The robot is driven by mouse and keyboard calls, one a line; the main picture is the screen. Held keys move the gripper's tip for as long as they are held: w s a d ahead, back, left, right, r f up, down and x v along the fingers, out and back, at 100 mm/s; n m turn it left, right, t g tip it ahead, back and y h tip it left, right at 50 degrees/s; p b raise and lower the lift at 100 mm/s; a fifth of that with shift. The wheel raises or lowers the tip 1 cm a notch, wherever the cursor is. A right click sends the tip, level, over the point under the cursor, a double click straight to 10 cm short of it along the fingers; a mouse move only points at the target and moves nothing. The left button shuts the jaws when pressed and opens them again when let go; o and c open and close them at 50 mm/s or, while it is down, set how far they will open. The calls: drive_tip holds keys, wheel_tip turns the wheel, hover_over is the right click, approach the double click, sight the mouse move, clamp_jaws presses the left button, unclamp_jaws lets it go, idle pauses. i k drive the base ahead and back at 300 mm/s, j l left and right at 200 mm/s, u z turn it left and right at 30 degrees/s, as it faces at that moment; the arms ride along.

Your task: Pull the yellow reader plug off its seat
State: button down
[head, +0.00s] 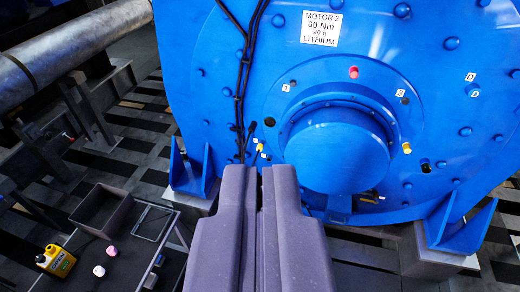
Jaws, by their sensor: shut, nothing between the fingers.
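The blue motor housing (340,85) fills the upper right of the head view. A small yellow piece (260,147) sits on its face, just above my gripper's tips and close to the ends of black cables. A second yellow piece (407,148), short and round, sticks out of the face further right. I cannot tell for certain which is the reader plug. My gripper (259,172) points at the housing, with its two grey fingers shut together and empty. Its tips show below the left yellow piece, and they partly cover the lower face of the motor.
A pink-red plug (353,72) and several dark holes are on the motor face. Black cables (243,80) run down its left side. A grey pipe (70,45) crosses upper left.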

sight(259, 148)
drive_tip(key=u, duration=0.85)
drive_tip(key=i+l+u, duration=0.2)
drive_tip(key=l+u, duration=0.15)
drive_tip(key=i+l+u, duration=0.1)
drive_tip(key=l+u, duration=0.25)
drive_tip(key=i+l+u, duration=0.1)
drive_tip(key=l+u, duration=0.7)
drive_tip(key=l, duration=2.75)
